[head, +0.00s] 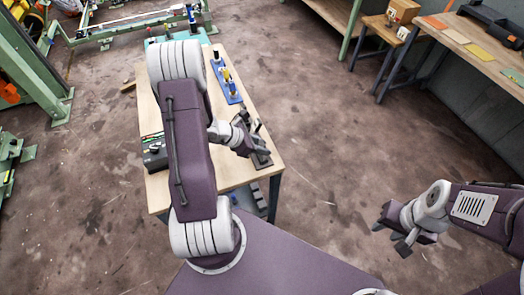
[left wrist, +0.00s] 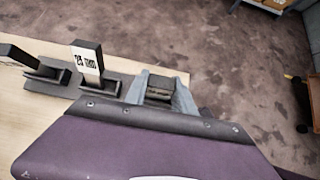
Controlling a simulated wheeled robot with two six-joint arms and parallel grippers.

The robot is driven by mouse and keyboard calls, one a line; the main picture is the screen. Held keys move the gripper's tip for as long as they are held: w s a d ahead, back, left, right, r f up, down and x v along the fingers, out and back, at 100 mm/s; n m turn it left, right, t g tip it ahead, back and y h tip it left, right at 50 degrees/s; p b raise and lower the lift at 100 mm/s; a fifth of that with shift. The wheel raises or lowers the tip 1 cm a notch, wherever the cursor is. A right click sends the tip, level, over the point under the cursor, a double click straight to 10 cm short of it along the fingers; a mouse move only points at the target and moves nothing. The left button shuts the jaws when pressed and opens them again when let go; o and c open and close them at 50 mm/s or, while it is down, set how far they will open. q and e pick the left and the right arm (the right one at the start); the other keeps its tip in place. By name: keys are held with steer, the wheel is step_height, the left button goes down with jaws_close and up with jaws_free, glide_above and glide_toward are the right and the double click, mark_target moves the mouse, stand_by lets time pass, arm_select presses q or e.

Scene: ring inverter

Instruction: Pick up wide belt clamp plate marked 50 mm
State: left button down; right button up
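A dark rack (left wrist: 50,83) with upright dark plates stands on the light wooden table; in the head view the rack (head: 262,161) is at the table's right edge. One plate (left wrist: 88,62) bears a white label that seems to read 25 mm. Another dark plate (left wrist: 20,55) stands left of it. No 50 mm mark is legible. My left gripper (left wrist: 160,88) is at the rack's right end, its fingers apart with a dark block (left wrist: 158,93) between them; whether they grip it is unclear. My right gripper (head: 390,236) is open and empty over the floor.
A blue tray (head: 226,80) with small parts lies farther back on the table (head: 235,176). A dark box (head: 154,152) with coloured items is at the left edge, near my left arm. Floor right of the table is clear. A bench (head: 470,45) stands at upper right.

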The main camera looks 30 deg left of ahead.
arm_select(q)
steer(key=shift+r+p, duration=2.75)
steer(key=shift+r, duration=0.75)
